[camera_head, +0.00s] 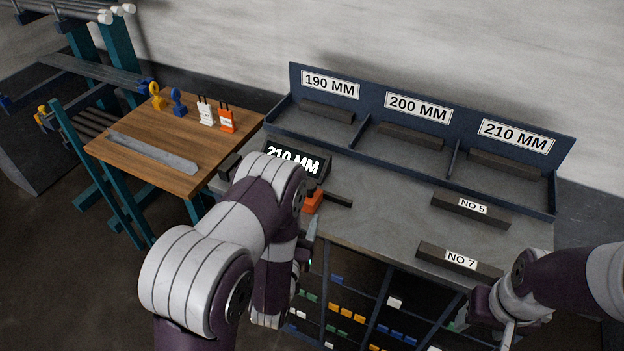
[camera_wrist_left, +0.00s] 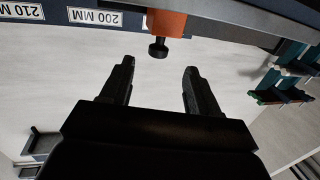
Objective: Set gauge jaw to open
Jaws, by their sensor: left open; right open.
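The gauge has a dark display reading 210 MM (camera_head: 298,161) on the bench, partly covered by my left arm. An orange block (camera_head: 313,203) sits below it, with a dark bar (camera_head: 338,201) reaching right. In the left wrist view an orange block (camera_wrist_left: 166,22) shows with a black knob (camera_wrist_left: 158,47) pointing toward my left gripper (camera_wrist_left: 157,70). The gripper's two fingers are open and empty, with the knob just beyond and between the tips, apart from them. In the head view the left fingers are mostly hidden by my arm. My right gripper (camera_head: 507,332) is at the bench's front right, partly out of frame.
Dark bars labelled NO 5 (camera_head: 471,208) and NO 7 (camera_head: 460,258) lie on the grey bench (camera_head: 385,212). A blue three-bay rack (camera_head: 431,135) stands behind. A wooden table (camera_head: 175,135) at left holds tags and a grey bar. Shelves with coloured blocks are below the bench.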

